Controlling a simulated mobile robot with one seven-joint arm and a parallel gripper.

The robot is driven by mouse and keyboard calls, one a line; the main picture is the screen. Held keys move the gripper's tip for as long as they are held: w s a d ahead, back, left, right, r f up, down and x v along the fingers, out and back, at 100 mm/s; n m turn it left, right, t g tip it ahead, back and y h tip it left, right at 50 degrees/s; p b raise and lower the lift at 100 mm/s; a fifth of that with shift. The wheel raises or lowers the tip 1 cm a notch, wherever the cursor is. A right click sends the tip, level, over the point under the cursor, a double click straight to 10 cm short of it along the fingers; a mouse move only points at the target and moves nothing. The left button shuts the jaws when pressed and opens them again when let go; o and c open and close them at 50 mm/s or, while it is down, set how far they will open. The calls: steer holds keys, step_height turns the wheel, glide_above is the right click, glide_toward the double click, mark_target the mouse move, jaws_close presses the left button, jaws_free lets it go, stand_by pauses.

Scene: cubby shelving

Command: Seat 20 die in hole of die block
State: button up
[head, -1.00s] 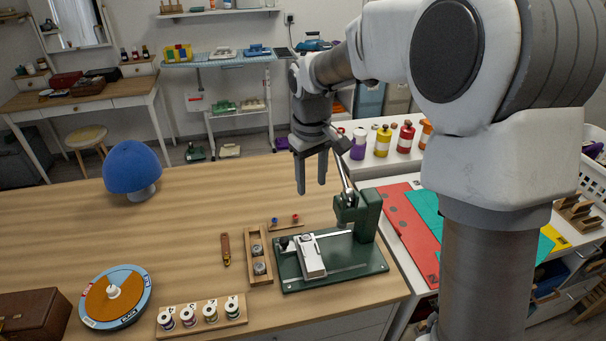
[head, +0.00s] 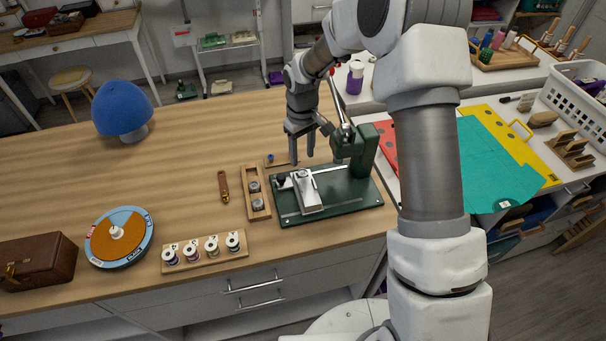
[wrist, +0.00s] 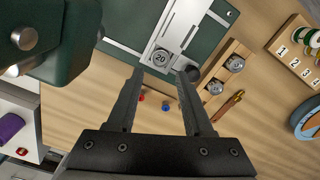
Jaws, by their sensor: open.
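A round grey die marked 20 (wrist: 161,57) shows at one end of the silver die block (wrist: 186,25). I cannot tell whether it lies on the block or sits in its hole. The die block (head: 307,191) rests on the green base (head: 345,203) of a press. My gripper (head: 302,158) hangs above the table just behind the die block. In the wrist view my gripper (wrist: 160,72) is open and empty, its fingertips reaching toward either side of the 20 die, with space between. The die's height below the tips is unclear.
A wooden tray (head: 252,173) with two round grey dies stands left of the press. The green press column (head: 361,150) rises close to my gripper's right. A black knob (wrist: 193,73) sits by the block. Spools in a numbered rack (head: 206,266) stand in front.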

mark_target(303, 173)
steer(key=shift+f+p, duration=0.6)
steer(key=shift+f, duration=2.35)
jaws_close()
